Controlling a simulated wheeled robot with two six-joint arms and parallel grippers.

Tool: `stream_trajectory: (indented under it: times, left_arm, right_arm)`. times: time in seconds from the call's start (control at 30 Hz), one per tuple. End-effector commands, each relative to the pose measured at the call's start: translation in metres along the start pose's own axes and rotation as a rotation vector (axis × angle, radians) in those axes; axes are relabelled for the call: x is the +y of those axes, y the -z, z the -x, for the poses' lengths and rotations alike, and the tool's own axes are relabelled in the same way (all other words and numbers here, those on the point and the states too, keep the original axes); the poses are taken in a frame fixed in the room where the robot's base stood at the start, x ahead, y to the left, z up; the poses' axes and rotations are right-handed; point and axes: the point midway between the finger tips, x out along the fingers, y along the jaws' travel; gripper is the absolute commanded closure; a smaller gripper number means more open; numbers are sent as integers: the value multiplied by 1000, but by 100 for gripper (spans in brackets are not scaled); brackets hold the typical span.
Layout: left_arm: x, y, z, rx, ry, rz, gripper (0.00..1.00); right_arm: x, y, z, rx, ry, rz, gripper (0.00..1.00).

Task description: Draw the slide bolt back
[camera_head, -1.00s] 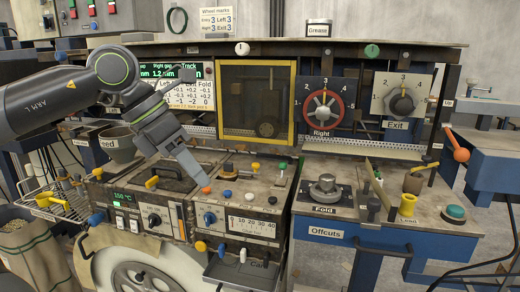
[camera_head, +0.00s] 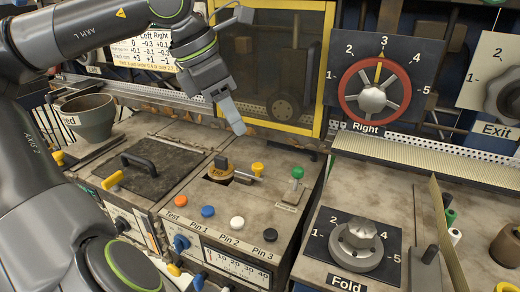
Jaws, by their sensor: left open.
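What looks like the slide bolt is a short metal rod (camera_head: 243,177) on the machine's grey top, with a yellow knob (camera_head: 257,169) at its right end. A brass-coloured block (camera_head: 221,168) stands at its left end over a dark slot. My left gripper (camera_head: 236,125) points down in front of the yellow-framed window, above and behind the bolt in the picture. It is open, holds nothing and is apart from the bolt; the gap between its fingers is hard to see. My right gripper is not in view.
Coloured buttons (camera_head: 208,211) line the top's front edge. A green knob (camera_head: 297,173) stands to the right, a black-handled lid (camera_head: 145,165) to the left. The yellow-framed window (camera_head: 314,66) rises behind. The red dial (camera_head: 372,97) and Fold knob (camera_head: 357,244) are farther right.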

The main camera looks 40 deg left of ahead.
Motion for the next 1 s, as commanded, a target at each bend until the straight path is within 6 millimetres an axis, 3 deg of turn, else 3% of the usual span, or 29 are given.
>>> stream_trajectory:
  times: [0.1, 0.27, 0.6, 1.0]
  left_arm:
    - [-1, 1, -20, 5, 5, -2, 57]
    - [0, 0, -36, 6, 0, 1, 57]
    - [0, 1, -67, 6, 1, 2, 57]
    - [-1, 2, -99, 5, 2, 1, 57]
  right_arm:
    - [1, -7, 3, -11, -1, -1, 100]
    - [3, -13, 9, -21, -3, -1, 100]
    - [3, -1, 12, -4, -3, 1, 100]
    - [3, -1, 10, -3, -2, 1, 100]
